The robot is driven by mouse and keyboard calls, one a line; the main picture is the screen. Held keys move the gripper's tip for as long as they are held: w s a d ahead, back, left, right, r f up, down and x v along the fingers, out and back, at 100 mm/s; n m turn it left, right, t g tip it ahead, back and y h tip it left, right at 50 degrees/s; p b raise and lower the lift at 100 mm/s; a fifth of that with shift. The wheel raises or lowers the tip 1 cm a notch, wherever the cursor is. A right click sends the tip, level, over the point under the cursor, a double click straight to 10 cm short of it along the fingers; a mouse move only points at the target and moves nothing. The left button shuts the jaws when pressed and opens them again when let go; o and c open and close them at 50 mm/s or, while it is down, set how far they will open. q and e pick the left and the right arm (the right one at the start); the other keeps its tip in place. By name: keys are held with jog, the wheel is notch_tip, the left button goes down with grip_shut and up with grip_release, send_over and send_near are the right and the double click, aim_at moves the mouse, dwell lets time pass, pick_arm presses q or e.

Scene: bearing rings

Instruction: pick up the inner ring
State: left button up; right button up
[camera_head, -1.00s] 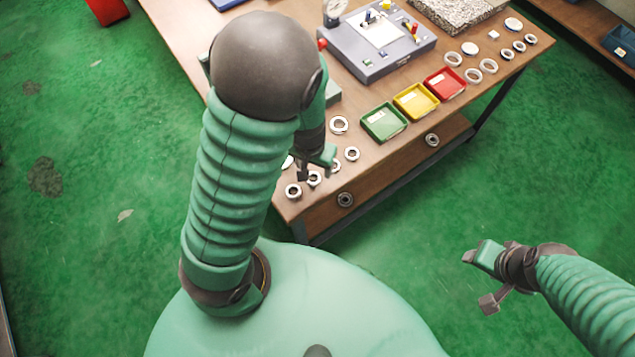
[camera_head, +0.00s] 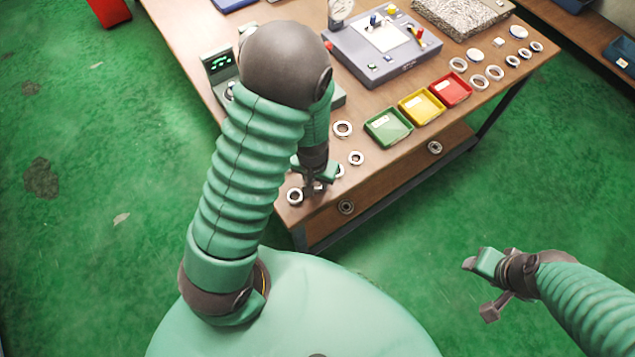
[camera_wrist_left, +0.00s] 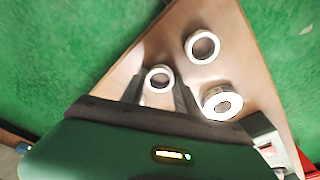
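My left gripper (camera_head: 314,188) is low over the near corner of the wooden table, pointing down. In the left wrist view its two fingers (camera_wrist_left: 158,92) stand apart, with a small metal ring (camera_wrist_left: 159,79) between their tips. I see no clear contact with that ring, and the gripper hides it in the head view. Another ring (camera_wrist_left: 202,46) and a thicker bearing-like ring (camera_wrist_left: 222,102) lie close by. In the head view, a ring (camera_head: 295,196) lies left of the gripper and another (camera_head: 356,158) to its right. Which is the inner ring I cannot tell. My right gripper (camera_head: 480,287) is open and empty above the floor.
Green (camera_head: 388,127), yellow (camera_head: 421,105) and red (camera_head: 451,89) trays line the table's front edge. A grey device (camera_head: 385,50) stands behind them. Several rings (camera_head: 494,72) lie at the right end. The table's corner edge is close to the left gripper.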

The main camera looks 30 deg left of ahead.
pick_arm(q)
jog(key=shift+s+a, duration=0.1)
jog(key=shift+a, duration=0.25)
grip_shut()
jog(key=shift+d, duration=0.15)
jog(key=shift+d, duration=0.1)
